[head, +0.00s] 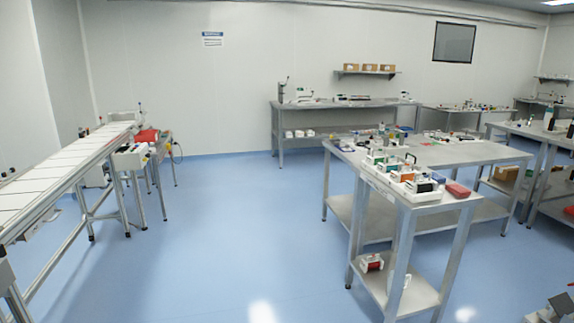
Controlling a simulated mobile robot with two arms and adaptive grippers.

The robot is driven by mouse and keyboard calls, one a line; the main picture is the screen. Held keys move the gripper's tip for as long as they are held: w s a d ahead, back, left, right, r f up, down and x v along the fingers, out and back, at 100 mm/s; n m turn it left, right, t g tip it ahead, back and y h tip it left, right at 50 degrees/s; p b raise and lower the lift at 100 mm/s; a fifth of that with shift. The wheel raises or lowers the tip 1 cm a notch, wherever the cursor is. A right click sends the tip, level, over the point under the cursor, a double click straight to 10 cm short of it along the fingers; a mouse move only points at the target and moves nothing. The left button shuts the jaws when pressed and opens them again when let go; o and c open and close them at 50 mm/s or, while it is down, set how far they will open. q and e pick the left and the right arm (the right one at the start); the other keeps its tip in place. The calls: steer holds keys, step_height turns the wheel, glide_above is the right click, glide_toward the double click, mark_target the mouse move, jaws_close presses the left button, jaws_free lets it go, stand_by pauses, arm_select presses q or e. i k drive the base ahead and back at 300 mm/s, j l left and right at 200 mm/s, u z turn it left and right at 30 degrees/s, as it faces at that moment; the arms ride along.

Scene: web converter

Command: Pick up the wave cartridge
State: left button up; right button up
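I cannot tell which item is the wave cartridge at this distance. A red and white item (371,263) lies on that table's lower shelf. Neither of my grippers can be made out in the head view.
A conveyor (60,170) runs along the left, with a small bench (130,158) holding a red item beside it. Blue floor (225,230) lies clear between conveyor and table. A long bench (340,104) stands at the back wall. More benches are at right.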

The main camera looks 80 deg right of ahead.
mark_target(385, 167)
steer(key=z, duration=2.65)
steer(key=i+j+z, duration=0.25)
steer(key=z, duration=0.15)
steer(key=i+j+z, duration=0.6)
steer(key=j+z, duration=0.25)
steer(key=j, duration=0.2)
steer(key=i, duration=0.05)
